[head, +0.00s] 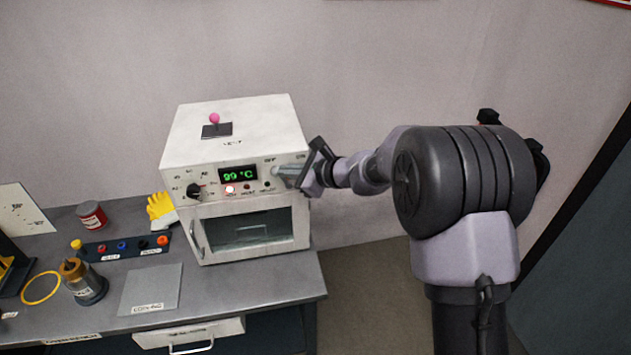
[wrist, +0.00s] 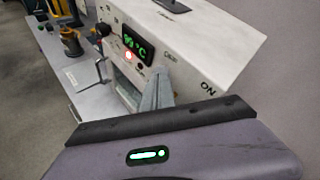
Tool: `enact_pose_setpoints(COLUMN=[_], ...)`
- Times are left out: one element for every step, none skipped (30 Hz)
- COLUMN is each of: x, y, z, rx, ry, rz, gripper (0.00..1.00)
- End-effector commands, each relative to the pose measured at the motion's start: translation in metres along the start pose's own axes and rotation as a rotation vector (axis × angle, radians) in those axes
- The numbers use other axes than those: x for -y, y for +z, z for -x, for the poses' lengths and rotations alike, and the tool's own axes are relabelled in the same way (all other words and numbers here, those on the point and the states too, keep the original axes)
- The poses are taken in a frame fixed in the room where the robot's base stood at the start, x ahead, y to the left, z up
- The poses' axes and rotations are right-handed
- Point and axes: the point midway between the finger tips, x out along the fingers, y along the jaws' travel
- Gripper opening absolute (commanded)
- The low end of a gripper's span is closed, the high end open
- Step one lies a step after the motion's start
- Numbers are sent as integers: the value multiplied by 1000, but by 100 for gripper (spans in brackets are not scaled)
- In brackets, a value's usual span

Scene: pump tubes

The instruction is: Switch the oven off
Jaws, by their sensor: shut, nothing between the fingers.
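The oven (head: 240,140) is a white box on the bench. Its green display (head: 238,176) reads 99 °C, and a red light (head: 230,189) glows below it. The display (wrist: 135,41) and lit red light (wrist: 128,56) also show in the wrist view. My gripper (head: 279,171) is shut and empty, with its fingertips at the upper right of the front panel. The fingers (wrist: 157,92) cover the spot beside the "ON" label in the wrist view, so the switch there is hidden. I cannot tell whether the fingertips touch the panel.
A black knob (head: 194,190) is on the panel's left, and a pink-tipped lever (head: 214,118) stands on top. The oven door (head: 250,235) is closed. A yellow glove (head: 161,209), a red can (head: 91,215) and a brown-capped bottle (head: 83,282) are on the bench to the left.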

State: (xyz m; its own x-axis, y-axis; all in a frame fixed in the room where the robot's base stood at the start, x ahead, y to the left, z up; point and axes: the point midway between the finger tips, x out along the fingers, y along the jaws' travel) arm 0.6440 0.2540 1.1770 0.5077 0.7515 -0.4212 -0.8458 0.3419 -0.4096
Motion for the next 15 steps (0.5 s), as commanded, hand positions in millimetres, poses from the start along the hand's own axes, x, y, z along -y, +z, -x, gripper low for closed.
enact_pose_setpoints(x=[0, 0, 0, 0, 0, 0, 1, 1, 2, 2, 3, 4, 5, 5, 6], y=[-1, -1, -1, -1, -1, 0, 0, 1, 3, 4, 6, 7, 9, 10, 11], z=[0, 0, 0, 0, 0, 0, 1, 1, 2, 3, 3, 4, 5, 6, 6], rx=[0, 0, 1, 1, 1, 2, 2, 2, 2, 2, 2, 2, 3, 3, 3], ry=[0, 0, 0, 0, 0, 0, 0, 0, 0, 0, 0, 0, 0, 0, 0], rz=[-2, -2, -2, -3, -3, -3, -3, -3, -3, -2, -2, -2, -2, -3, -3], gripper=[0, 0, 0, 0, 0, 0, 0, 0, 0, 0, 0, 0, 0, 0, 0])
